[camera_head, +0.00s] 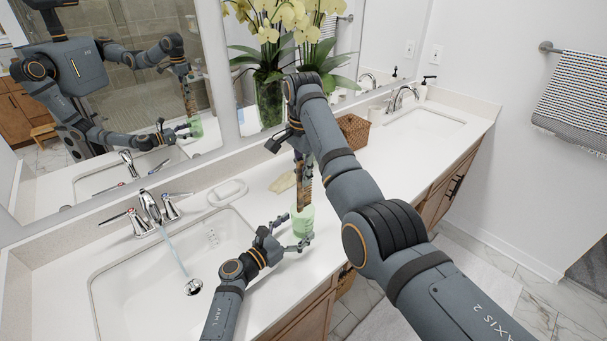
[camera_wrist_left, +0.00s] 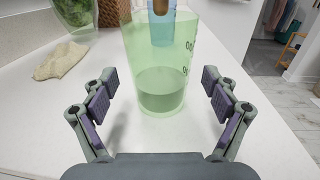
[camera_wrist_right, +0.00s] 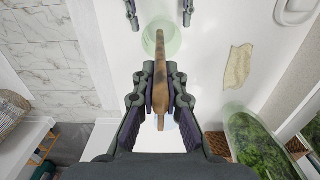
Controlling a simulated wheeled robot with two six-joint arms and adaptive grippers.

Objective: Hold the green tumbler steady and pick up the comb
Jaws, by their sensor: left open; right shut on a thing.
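The green translucent tumbler (camera_head: 303,222) stands upright on the counter beside the sink, and is large in the left wrist view (camera_wrist_left: 163,75). My left gripper (camera_head: 296,240) is open, its fingers (camera_wrist_left: 162,95) apart on either side of the tumbler with gaps showing. The brown mottled comb (camera_head: 304,190) is upright above the tumbler. My right gripper (camera_wrist_right: 160,82) is shut on the comb (camera_wrist_right: 160,60). The comb's lower end is at the tumbler's mouth; I cannot tell whether it is still inside. A bluish shape (camera_wrist_left: 162,28) shows through the tumbler's upper wall.
The sink (camera_head: 150,270) with running water lies left of the tumbler. A beige cloth (camera_head: 283,183), a white soap dish (camera_head: 228,192), a vase of orchids (camera_head: 268,98) and a wicker basket (camera_head: 354,131) stand behind. The counter's front edge is close to the tumbler.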

